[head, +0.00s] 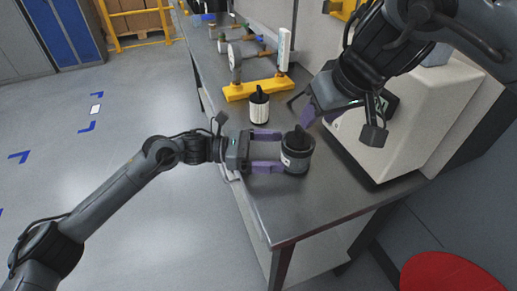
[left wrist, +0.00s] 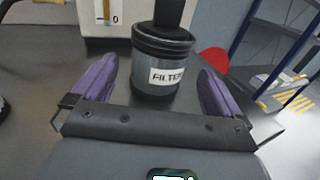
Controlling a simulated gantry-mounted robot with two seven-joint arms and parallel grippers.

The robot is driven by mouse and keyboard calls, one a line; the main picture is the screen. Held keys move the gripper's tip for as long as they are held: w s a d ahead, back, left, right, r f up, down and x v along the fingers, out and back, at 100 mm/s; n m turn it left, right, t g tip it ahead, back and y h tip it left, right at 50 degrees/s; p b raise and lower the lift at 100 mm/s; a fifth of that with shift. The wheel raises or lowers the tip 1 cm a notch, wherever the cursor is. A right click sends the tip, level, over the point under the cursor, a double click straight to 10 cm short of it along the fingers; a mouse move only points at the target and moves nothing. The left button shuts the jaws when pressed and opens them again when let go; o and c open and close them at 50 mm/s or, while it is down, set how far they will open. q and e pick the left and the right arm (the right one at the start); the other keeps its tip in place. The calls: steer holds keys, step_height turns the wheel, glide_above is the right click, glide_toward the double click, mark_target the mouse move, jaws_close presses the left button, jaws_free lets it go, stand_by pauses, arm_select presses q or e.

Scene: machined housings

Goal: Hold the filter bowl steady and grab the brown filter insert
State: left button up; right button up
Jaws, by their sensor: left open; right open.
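The filter bowl (head: 297,160) is a dark grey cylinder with a white label, upright near the bench's front edge. Gaps show between fingers and bowl in the wrist view. My right gripper (head: 319,116) is open above and slightly right of the bowl, apart from the black piece.
A yellow stand (head: 258,88) with a gauge is farther back. A large pale machine (head: 400,125) stands on the right. The bench (head: 325,200) is clear in front.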

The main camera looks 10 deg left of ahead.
mark_target(305, 151)
arm_select(q)
steer(key=d, duration=0.2)
steer(key=w+d, duration=0.1)
steer(key=d, duration=0.5)
steer(key=shift+w, duration=0.2)
steer(key=shift+c, duration=0.3)
steer(key=c, duration=0.9)
